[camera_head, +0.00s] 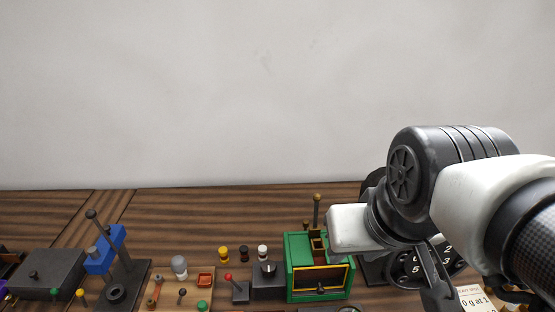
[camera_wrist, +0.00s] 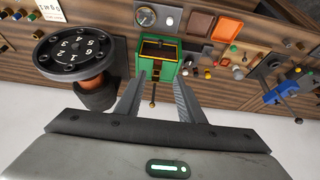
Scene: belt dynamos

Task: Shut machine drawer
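The green machine (camera_head: 291,268) stands on the wooden bench, right of centre in the head view. Its front has a dark drawer area (camera_head: 336,279) with a yellow edge and a small dark knob. How far the drawer stands out is hard to tell. In the head view my gripper (camera_head: 436,285) is right of the machine, partly cut off by the frame's lower edge.
A numbered black dial (camera_wrist: 72,50) stands close beside my gripper. A brass-knobbed lever (camera_head: 316,212) rises from behind the machine. Left of it are a dark block (camera_head: 268,284), a red-knobbed lever (camera_head: 229,280), several small pegs and a blue clamp stand (camera_head: 104,256). The wall behind is bare.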

